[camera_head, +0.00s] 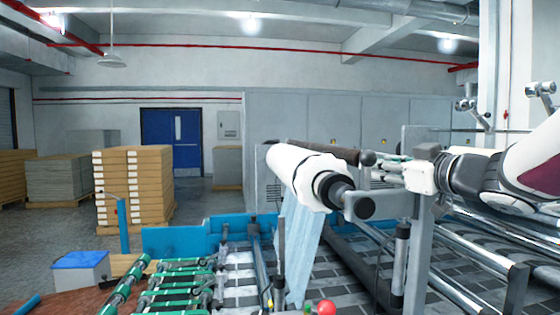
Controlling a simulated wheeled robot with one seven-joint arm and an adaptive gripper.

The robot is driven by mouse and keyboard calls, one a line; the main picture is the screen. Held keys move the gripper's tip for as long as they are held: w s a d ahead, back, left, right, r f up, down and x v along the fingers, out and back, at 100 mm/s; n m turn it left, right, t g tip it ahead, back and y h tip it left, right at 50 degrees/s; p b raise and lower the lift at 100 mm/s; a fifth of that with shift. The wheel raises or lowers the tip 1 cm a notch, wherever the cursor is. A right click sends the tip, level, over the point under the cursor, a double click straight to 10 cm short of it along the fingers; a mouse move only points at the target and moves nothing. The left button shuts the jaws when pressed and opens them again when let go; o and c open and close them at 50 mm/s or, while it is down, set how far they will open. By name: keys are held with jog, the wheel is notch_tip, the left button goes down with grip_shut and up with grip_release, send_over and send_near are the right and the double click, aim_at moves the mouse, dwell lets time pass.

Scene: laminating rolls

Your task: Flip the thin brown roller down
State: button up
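The thin brown roller (325,151) lies behind the upper edge of the big white roll, and its dark round end knob (368,158) points toward my side. Part of the roller is hidden by the white roll (296,172). My gripper (381,172) comes in from the right, just right of and slightly below the knob. It looks close to the knob, but I cannot tell whether they touch. The fingers are small and seen from the side, so their opening does not show.
A grey bracket and post (416,245) stand below my gripper. A light blue film (298,245) hangs from the white roll. Metal rollers (500,240) fill the lower right. Green-ringed rollers (180,280) and a red knob (326,307) are at the front.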

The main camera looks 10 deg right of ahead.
jog(key=shift+o, duration=0.7)
jog(key=shift+s, duration=0.15)
jog(key=s+d, duration=0.2)
jog(key=s, duration=0.9)
jog(key=shift+s+d+r, duration=0.15)
jog(key=shift+s, duration=0.1)
